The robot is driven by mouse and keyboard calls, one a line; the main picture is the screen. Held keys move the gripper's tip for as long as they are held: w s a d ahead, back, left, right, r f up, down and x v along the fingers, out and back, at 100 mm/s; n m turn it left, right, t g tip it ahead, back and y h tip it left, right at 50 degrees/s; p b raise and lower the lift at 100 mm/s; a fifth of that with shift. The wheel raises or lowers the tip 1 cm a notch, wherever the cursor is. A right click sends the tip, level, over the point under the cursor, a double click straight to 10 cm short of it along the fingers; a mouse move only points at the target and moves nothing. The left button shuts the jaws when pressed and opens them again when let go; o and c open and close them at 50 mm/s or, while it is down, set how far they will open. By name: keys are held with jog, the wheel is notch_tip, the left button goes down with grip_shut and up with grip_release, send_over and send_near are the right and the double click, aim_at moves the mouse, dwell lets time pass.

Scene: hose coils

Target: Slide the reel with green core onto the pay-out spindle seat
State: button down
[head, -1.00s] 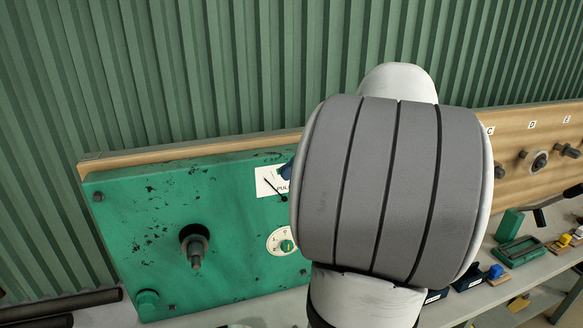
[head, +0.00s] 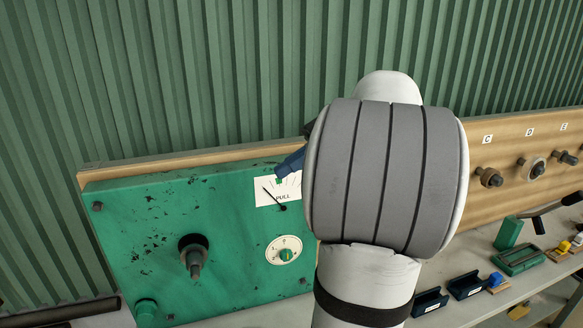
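The spindle (head: 195,262) sticks out of the green machine panel (head: 135,225) at left, with a dark collar at its base. It is bare; no reel is on it. My gripper is almost fully hidden behind my own thick grey and white arm. A dark blue piece (head: 290,163) beside the PULL gauge seems to be part of it. I cannot see whether the gripper is open or shut, or whether it holds anything. No reel with a green core can be made out in view.
A gauge card marked PULL (head: 283,193) and a round dial (head: 285,250) are on the panel. A wooden board (head: 510,140) at right carries pegs labelled C, D and E. Dark blue trays (head: 467,286) and a green box (head: 508,232) stand on the bench below. Dark tubes lie at lower left.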

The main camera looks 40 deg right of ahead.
jog(key=w+d+p, duration=0.1)
jog(key=w+d, duration=0.1)
jog(key=w, duration=0.7)
jog(key=shift+w+d, duration=0.15)
jog(key=shift+d, duration=0.25)
dwell(1.1)
jog(key=shift+w+d+f, duration=0.1)
jog(key=shift+w, duration=0.05)
dwell(0.5)
dwell(0.5)
jog(key=s+a+f+m+g+h+b, duration=0.1)
jog(key=s+a+f+m+h, duration=0.15)
jog(key=a+f, duration=0.35)
jog(key=s+a+f+m+g+h+b, duration=0.1)
jog(key=s+a+f+m+h+b, duration=0.2)
jog(key=a, duration=0.5)
jog(key=s+a+f+m+t+h+b, duration=0.1)
jog(key=s+a+f+m+h, duration=0.2)
jog(key=s+f, duration=0.3)
jog(key=s+a+f+m+t+h+b, duration=0.1)
jog(key=s+a+f+m+h, duration=0.2)
jog(key=s+f+m, duration=0.3)
notch_tip(320, 180, down, 3)
jog(key=shift+a+f+b, duration=0.1)
jog(key=shift+a+b, duration=0.05)
jog(key=shift+b, duration=0.2)
